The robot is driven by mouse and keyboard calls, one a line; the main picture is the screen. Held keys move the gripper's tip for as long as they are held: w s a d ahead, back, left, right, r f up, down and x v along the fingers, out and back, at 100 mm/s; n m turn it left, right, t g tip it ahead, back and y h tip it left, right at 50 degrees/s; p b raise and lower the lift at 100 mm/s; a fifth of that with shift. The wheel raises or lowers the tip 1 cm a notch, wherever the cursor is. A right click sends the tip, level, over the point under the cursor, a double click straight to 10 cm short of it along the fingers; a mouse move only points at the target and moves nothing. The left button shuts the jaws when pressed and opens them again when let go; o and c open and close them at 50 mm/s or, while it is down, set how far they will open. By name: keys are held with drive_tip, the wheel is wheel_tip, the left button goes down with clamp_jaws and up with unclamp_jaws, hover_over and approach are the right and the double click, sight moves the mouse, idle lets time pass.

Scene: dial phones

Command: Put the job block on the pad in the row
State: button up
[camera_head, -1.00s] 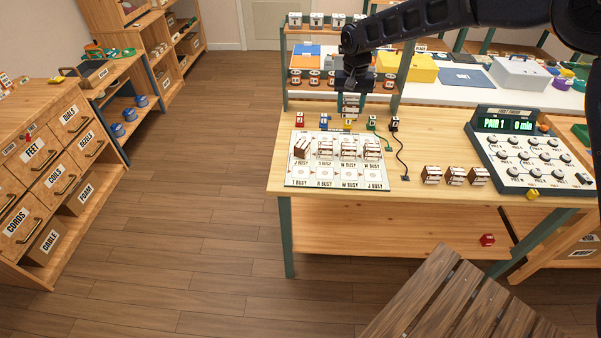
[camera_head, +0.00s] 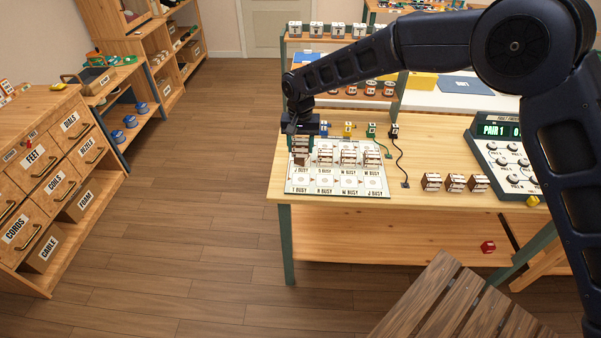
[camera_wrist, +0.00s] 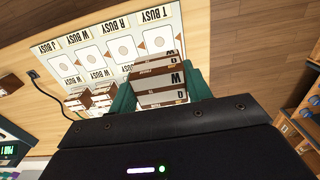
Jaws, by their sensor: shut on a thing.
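My gripper (camera_head: 302,148) is over the left end of the white card board (camera_head: 357,193). In the wrist view its green fingers are shut on a brown-and-white lettered block (camera_wrist: 163,97). Another lettered face (camera_wrist: 158,66) shows just beyond the held block; whether they touch is unclear. The board carries a front line of printed pads marked BUSY, with no blocks on them. More brown-and-white blocks (camera_head: 348,157) stand in the back line, to the right of my gripper. The fingers and arm partly hide the leftmost place. I cannot tell which pad the task means.
Three similar blocks (camera_head: 455,182) stand on the table right of the board. A dial console (camera_head: 505,160) stands at right. A shelf rack rises behind.

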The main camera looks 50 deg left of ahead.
sight(301, 179)
wheel_tip(301, 179, down, 12)
drive_tip(key=shift+r, duration=0.1)
idle(0.5)
drive_tip(key=o, duration=1)
drive_tip(key=shift+f, duration=0.2)
drive_tip(key=shift+r, duration=0.1)
wheel_tip(301, 179, up, 12)
drive_tip(key=shift+r, duration=0.1)
drive_tip(key=shift+w, duration=0.1)
